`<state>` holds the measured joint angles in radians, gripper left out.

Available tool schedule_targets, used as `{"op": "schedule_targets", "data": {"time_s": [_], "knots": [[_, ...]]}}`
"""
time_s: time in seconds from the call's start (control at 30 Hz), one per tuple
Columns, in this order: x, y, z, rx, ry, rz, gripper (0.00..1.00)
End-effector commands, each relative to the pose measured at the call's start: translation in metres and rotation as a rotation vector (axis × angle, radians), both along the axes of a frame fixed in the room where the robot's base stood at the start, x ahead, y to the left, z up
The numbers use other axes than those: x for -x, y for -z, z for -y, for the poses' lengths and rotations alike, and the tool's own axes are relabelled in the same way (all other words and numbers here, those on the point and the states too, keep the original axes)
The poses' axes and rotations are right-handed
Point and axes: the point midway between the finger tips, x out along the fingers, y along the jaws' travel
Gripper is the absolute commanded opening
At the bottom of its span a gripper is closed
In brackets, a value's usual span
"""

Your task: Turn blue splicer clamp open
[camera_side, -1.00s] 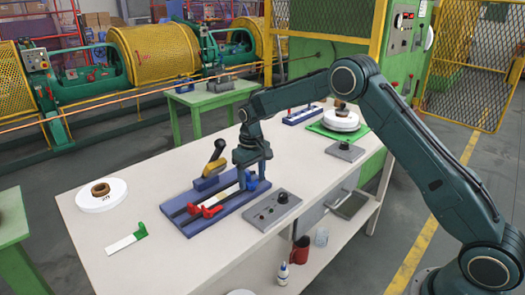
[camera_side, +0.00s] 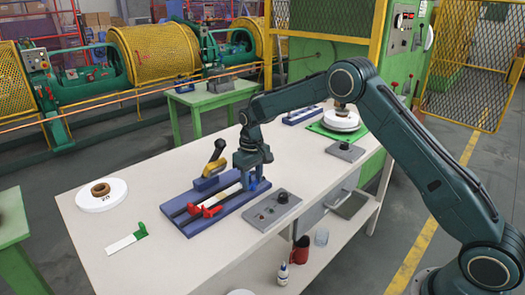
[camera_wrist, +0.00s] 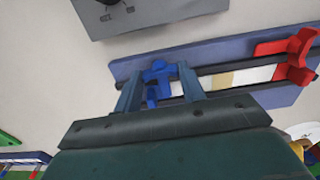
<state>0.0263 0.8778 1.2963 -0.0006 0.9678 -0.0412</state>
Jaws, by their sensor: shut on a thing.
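The blue splicer clamp (camera_wrist: 158,76) sits at one end of the blue splicer base (camera_wrist: 235,50). In the side view the blue clamp (camera_side: 251,183) shows just below my gripper (camera_side: 250,178), at the right end of the splicer. In the wrist view the fingers of my gripper (camera_wrist: 160,88) stand on both sides of the clamp, and the gripper is shut on it. A red clamp (camera_wrist: 298,52) is at the other end. A white and tan strip (camera_wrist: 240,77) lies in the channel between the clamps. Part of the blue clamp is hidden by the fingers.
A yellow-handled lever (camera_side: 216,158) stands at the splicer's back edge. A white reel (camera_side: 101,195) and a green-ended strip (camera_side: 128,240) are on the left. The bench (camera_side: 150,200) is clear between them.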

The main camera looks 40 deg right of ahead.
Motion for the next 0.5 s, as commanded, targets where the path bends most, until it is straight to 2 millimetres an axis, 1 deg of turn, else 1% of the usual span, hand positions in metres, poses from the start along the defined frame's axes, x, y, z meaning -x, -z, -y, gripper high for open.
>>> {"op": "schedule_targets", "data": {"time_s": [0.27, 0.5], "knots": [[-0.0002, -0.0008, -0.0001, 0.000, -0.098, 0.001, 0.17], [-0.0003, -0.0010, -0.0001, 0.000, -0.271, 0.001, 0.17]]}}
